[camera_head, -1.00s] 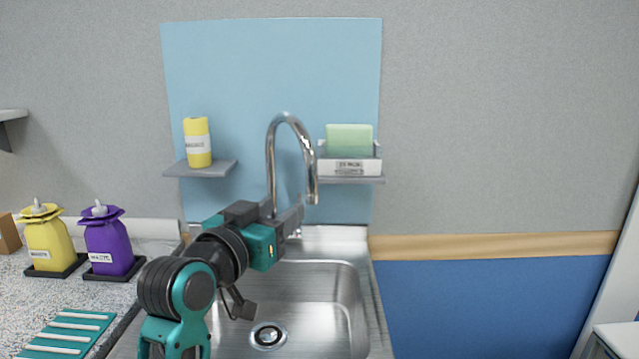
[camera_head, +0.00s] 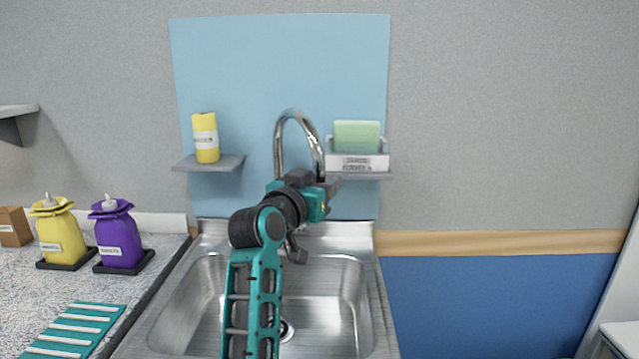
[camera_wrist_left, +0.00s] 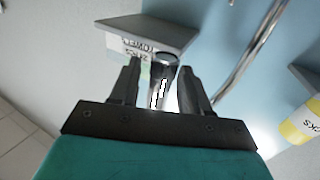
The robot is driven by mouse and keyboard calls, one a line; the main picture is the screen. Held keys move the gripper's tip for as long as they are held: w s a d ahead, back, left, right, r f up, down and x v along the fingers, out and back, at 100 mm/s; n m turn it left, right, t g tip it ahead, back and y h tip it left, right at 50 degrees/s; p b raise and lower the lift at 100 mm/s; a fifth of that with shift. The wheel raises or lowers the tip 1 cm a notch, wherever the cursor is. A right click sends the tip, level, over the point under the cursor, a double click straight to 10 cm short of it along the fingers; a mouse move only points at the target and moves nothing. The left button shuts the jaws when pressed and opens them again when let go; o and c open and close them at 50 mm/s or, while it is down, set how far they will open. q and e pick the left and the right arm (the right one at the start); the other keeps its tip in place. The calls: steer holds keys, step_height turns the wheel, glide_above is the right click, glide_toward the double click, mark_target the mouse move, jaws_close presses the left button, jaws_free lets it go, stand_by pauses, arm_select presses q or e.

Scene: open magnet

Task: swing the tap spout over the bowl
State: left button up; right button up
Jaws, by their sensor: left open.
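The chrome tap (camera_head: 279,150) rises behind the sink and arches over to the right. Its spout end (camera_head: 320,160) points down; the lowest part is hidden behind my left gripper. The steel sink bowl (camera_head: 335,290) lies in front and below, with my left arm across its middle. My left gripper (camera_head: 332,186) is at the spout's lower end. The upside-down left wrist view shows its two open fingers (camera_wrist_left: 155,88) with the spout end (camera_wrist_left: 163,72) between them. I cannot tell whether either finger touches it. My right gripper is not in view.
A shelf (camera_head: 365,177) with a white box and green block (camera_head: 357,136) is close right of the spout. A left shelf (camera_head: 210,163) holds a yellow roll (camera_head: 205,138). Yellow (camera_head: 59,232) and purple (camera_head: 118,235) bottles stand on the left counter. The sink's right side is open.

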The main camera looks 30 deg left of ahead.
arm_select(q)
steer(key=shift+c, duration=0.2)
jaws_close()
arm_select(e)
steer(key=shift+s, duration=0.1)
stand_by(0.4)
